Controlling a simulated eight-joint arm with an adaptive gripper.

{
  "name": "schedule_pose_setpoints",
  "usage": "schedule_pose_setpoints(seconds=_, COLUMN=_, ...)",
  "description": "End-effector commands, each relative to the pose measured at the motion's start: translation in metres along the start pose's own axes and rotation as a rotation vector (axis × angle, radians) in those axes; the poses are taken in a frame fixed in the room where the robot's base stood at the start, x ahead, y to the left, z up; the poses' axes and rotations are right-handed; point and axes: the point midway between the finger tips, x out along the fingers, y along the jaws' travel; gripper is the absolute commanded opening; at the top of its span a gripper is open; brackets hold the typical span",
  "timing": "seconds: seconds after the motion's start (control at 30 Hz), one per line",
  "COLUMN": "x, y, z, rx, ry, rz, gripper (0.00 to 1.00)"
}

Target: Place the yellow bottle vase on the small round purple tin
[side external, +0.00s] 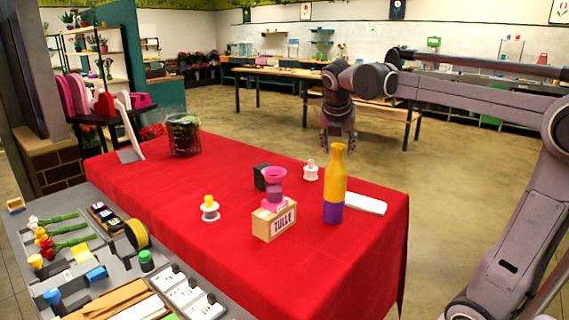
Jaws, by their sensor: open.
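The yellow bottle vase (336,178) stands upright toward the right part of the red-covered table. Directly beneath it is a short round purple piece, which looks like the small round purple tin (333,212). The vase appears to rest on it, roughly centred, with no visible gap. My gripper (338,147) is open and points down, in the picture just above and behind the vase's neck. It looks empty and apart from the vase, though the neck overlaps the view near its fingertips.
A wooden TULLE box (274,222) with pink items (274,192) on top stands left of the vase. White spools (209,209), (311,171) stand nearby. A white flat object (366,203) lies right of the vase. A dark basket (183,135) stands far left. The table's middle left is clear.

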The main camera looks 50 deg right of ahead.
Motion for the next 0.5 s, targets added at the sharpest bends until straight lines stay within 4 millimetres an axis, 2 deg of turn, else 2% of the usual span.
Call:
schedule_pose_setpoints(seconds=0.03, x=-0.011, y=0.000, z=0.000, rx=-0.003, ry=-0.001, rz=0.001, gripper=0.48)
schedule_pose_setpoints(seconds=0.2, x=-0.038, y=0.000, z=0.000, rx=-0.002, ry=0.000, rz=0.000, gripper=0.48)
schedule_pose_setpoints(seconds=0.33, x=-0.051, y=0.000, z=0.000, rx=-0.001, ry=0.000, rz=0.000, gripper=0.48)
schedule_pose_setpoints(seconds=0.5, x=-0.058, y=0.000, z=-0.003, rx=0.021, ry=0.002, rz=0.006, gripper=0.48)
